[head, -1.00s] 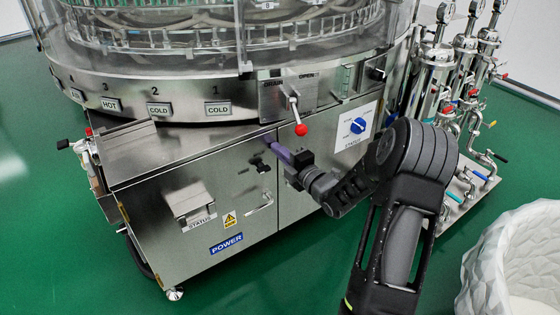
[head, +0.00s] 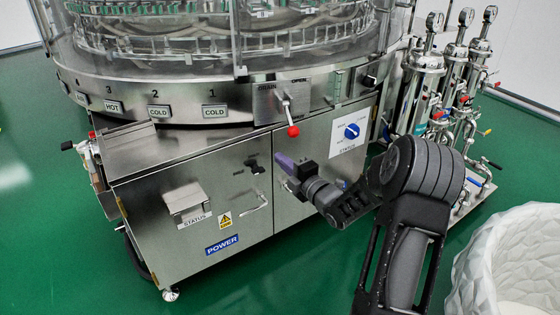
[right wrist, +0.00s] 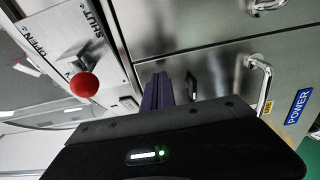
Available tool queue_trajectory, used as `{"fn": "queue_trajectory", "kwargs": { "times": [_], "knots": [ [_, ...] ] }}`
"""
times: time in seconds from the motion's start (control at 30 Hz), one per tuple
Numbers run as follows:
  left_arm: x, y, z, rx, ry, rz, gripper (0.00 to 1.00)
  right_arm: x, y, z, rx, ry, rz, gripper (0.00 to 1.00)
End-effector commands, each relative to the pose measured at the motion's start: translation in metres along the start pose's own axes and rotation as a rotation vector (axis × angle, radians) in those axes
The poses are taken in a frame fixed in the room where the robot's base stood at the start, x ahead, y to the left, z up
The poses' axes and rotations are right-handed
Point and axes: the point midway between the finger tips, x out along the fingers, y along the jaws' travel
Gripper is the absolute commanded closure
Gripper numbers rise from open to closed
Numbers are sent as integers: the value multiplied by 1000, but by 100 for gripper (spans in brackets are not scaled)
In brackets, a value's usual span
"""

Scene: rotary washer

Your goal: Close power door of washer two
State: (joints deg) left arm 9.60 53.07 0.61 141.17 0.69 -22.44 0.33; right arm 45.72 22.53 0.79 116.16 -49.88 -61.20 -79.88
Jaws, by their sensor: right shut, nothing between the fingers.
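The power door (head: 205,225) is the left steel front panel of the washer, with a blue POWER label (head: 222,245), a bar handle (head: 257,204) and a small dark latch (head: 254,166). It looks flush, or nearly so, with the panel beside it. In the right wrist view its handle (right wrist: 262,85) and label (right wrist: 298,106) show at the right. My right gripper (head: 282,159) is shut and empty, its purple fingers just right of the door's right edge, in front of the neighbouring panel. Contact cannot be told. The fingers (right wrist: 157,92) also show in the right wrist view. My left gripper is out of view.
A lever with a red knob (head: 293,131) hangs above the gripper. A blue dial (head: 352,131) sits on the right panel (head: 320,140). Filter columns with pipes (head: 425,90) stand at the right. A white textured bin (head: 515,265) is at the lower right. Green floor is free in front.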

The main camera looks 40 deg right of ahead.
Motion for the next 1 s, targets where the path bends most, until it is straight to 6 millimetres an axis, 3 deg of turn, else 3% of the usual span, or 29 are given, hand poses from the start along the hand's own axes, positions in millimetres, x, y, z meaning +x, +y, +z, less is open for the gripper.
{"fn": "queue_trajectory", "kwargs": {
  "times": [0.5,1.0],
  "knots": [
    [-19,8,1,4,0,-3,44,-81,1,-2,0,0,-2,100],
    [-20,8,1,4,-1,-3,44,-89,0,-3,0,1,-1,100]
  ]
}}
